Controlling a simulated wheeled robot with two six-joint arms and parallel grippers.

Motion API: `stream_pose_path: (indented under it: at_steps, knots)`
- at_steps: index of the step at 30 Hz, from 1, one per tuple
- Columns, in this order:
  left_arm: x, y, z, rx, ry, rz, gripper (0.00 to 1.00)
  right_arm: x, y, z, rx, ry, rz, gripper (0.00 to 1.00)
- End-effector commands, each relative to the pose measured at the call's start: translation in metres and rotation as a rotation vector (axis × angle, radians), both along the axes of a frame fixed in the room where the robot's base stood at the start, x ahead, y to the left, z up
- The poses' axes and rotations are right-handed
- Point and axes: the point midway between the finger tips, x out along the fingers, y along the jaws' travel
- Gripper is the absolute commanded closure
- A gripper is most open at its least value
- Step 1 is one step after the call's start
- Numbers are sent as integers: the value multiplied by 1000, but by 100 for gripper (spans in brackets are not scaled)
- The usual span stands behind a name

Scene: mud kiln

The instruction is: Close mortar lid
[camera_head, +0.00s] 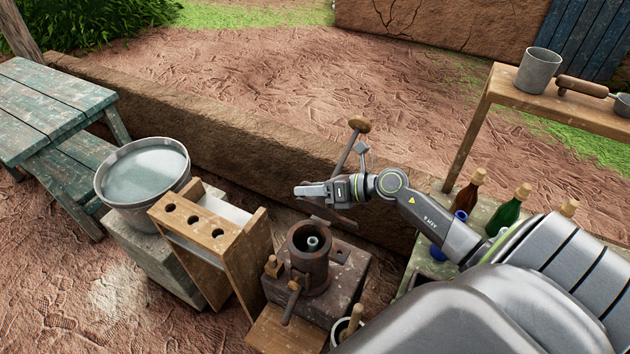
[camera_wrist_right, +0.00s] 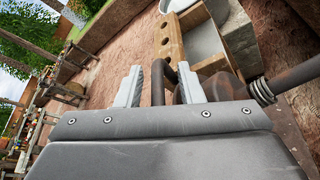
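The mortar (camera_head: 309,260) is a rusty metal cylinder on a dark block, its top open with a pale round piece inside. Its lid stands raised behind it, mostly hidden by my right gripper. A rod with a wooden knob (camera_head: 358,125) slants up behind the gripper. My right gripper (camera_head: 310,189) is above and behind the mortar's mouth. In the right wrist view its fingers (camera_wrist_right: 160,87) are apart, with a dark bent metal handle (camera_wrist_right: 157,80) between them. I cannot tell whether they touch it. My left gripper is not in view.
A wooden rack (camera_head: 215,227) with holes and a water bucket (camera_head: 145,175) stand left of the mortar. A low mud wall (camera_head: 240,130) runs behind. A wooden shelf (camera_head: 500,88) holds a metal cup (camera_head: 538,71).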

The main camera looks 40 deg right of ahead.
Motion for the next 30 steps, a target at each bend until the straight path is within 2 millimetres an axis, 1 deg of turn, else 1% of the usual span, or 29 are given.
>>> stream_pose_path:
  at_steps: [4,8,13,27,30]
  knots:
    - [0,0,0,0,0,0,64,-1,0,-1,0,3,1,67]
    - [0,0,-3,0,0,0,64,-5,-5,0,-4,2,1,67]
    - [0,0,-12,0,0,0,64,-20,-17,4,-6,4,3,67]
    - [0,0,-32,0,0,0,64,-65,-55,24,-4,8,5,67]
    - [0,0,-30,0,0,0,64,-71,-61,29,-2,5,5,67]
